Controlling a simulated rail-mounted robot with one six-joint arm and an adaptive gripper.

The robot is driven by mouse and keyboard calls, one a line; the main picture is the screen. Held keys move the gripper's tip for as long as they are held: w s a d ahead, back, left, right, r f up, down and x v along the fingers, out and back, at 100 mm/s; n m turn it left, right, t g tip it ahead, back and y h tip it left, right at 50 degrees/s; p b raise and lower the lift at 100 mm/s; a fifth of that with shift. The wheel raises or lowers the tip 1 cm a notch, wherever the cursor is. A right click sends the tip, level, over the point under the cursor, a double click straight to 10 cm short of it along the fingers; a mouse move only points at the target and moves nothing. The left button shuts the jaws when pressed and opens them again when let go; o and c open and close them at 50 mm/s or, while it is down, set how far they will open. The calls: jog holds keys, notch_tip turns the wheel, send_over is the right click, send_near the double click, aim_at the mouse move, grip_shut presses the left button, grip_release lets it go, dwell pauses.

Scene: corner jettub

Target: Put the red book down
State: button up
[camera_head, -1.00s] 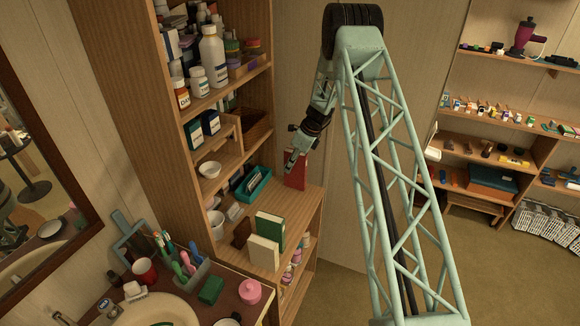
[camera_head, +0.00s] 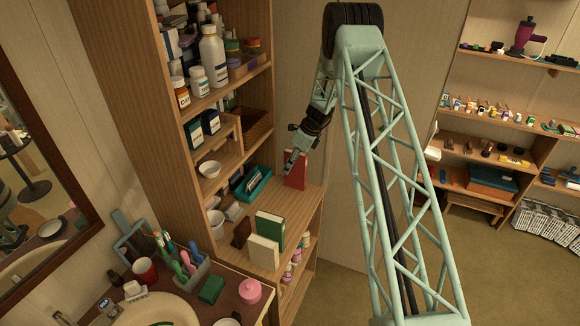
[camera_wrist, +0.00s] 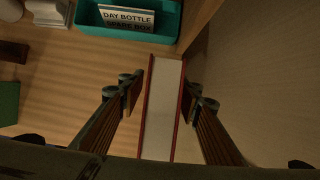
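The red book (camera_head: 298,168) stands upright at the back right end of the wooden counter, beside the teal tray (camera_head: 250,186). In the wrist view the book (camera_wrist: 163,105) shows its white page edges between red covers. My gripper (camera_head: 291,164) is at the book, partly in front of it in the head view. In the wrist view its fingers (camera_wrist: 163,98) stand one on each side of the book. A clear gap shows at the left finger and a narrow one at the right, so it looks open around the book.
A green book (camera_head: 270,230) and a cream book (camera_head: 263,252) stand at the counter's front. A white cup (camera_head: 217,222) is at the left. A wooden upright (camera_wrist: 199,24) and a wall are close to the book's right in the wrist view. Bare counter lies left of the book.

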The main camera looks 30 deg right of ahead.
jog(key=shift+b+v, duration=0.4)
jog(key=shift+v, duration=5.6)
